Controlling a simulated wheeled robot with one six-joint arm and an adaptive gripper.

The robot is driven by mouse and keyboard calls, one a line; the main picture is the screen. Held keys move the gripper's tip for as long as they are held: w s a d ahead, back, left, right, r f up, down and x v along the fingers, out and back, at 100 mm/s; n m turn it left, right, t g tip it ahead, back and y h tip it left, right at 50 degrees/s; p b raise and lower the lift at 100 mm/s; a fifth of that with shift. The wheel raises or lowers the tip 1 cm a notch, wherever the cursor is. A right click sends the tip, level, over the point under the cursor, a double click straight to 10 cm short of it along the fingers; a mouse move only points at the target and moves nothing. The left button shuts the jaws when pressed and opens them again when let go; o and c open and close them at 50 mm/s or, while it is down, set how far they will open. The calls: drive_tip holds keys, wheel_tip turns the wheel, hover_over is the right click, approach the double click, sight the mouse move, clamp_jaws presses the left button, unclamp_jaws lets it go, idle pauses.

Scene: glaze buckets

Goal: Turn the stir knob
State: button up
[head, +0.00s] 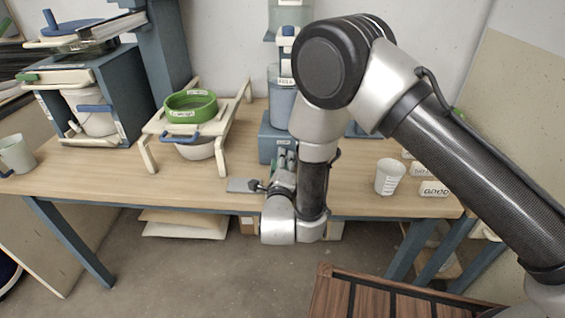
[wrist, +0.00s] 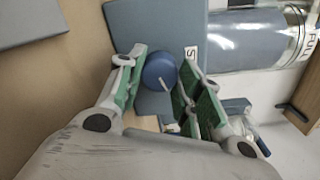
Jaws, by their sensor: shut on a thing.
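The stir knob (wrist: 158,72) is a round blue knob with a white pointer line, on the front of a blue-grey box. It shows in the wrist view between the green-padded fingers of my gripper (wrist: 160,85). My gripper is shut on the knob, with one finger on each side. A white label starting with "S" (wrist: 190,53) is partly covered by the right finger. In the head view the blue-grey box (head: 268,143) stands at the back of the table, and my gripper (head: 283,160) is in front of it. My arm hides the knob there.
A clear container with a label (wrist: 262,35) is beside the box in the wrist view. A green sieve (head: 191,106) on a cream stand is to the left. A white cup (head: 389,177) and small labelled tags (head: 434,189) are to the right. A grey plate (head: 242,185) lies near the front edge.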

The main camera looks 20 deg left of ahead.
drive_tip(key=n, duration=0.7)
drive_tip(key=shift+a, duration=0.1)
idle(0.5)
drive_tip(key=o, duration=1)
drive_tip(key=shift+o, duration=0.2)
wheel_tip(320, 180, up, 10)
drive_tip(key=shift+f, duration=0.1)
